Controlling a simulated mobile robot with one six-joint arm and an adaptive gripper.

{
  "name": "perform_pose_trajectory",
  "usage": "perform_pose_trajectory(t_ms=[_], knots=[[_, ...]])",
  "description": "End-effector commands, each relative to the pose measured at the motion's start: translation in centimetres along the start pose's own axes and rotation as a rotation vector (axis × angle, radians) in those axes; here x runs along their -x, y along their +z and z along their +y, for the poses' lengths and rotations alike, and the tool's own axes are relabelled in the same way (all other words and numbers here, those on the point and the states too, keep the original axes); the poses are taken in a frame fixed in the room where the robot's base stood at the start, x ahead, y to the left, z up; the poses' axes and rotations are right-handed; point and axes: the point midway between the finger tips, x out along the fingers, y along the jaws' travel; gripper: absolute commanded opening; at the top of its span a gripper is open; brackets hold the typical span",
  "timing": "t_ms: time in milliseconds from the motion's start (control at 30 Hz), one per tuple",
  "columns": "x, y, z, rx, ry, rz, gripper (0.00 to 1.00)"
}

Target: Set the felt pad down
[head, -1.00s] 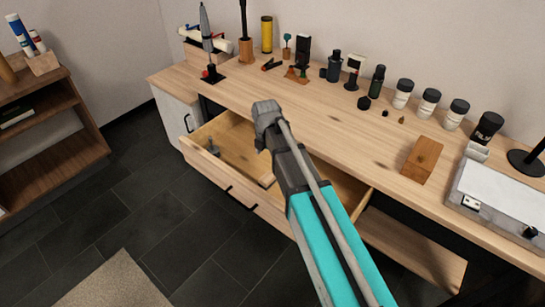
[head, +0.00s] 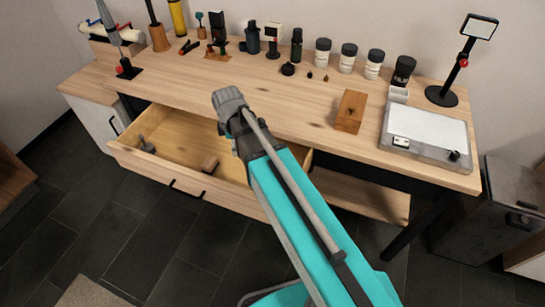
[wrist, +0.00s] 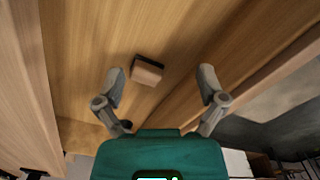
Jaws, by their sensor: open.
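A small brown block with a dark edge layer, which looks like the felt pad (head: 210,163), lies on the floor of the open drawer (head: 184,133). It also shows in the wrist view (wrist: 147,71), slightly left of centre. My gripper (wrist: 161,74) is open and empty in the wrist view. Its two fingers are apart, with the pad seen between the fingertips, nearer the left one. The gap in height between fingers and pad is hard to judge.
A small grey item (head: 147,146) lies at the drawer's left end. The tabletop (head: 290,100) above has a wooden block (head: 350,111), a white-topped tray (head: 428,133), a black stand (head: 441,95) and a row of jars (head: 349,56). The tabletop's front middle is clear.

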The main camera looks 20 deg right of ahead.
Motion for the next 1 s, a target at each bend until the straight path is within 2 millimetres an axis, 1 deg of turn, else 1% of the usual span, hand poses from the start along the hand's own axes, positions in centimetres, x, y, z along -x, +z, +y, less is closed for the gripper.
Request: perform_pose_trajectory(t_ms=[33,300,600,700,833,1000], knots=[[0.0,1.0,-0.7,-0.085,0.000,0.000,0.90],[0.0,5.2,-2.8,-0.559,0.000,0.000,0.90],[0.0,9.3,-5.5,-1.078,-0.001,0.000,0.90],[0.0,10.4,-6.3,-1.222,-0.001,0.000,0.90],[0.0,11.2,-6.9,-1.354,-0.001,0.000,0.90],[0.0,11.7,-7.2,-1.428,-0.001,0.000,0.90]])
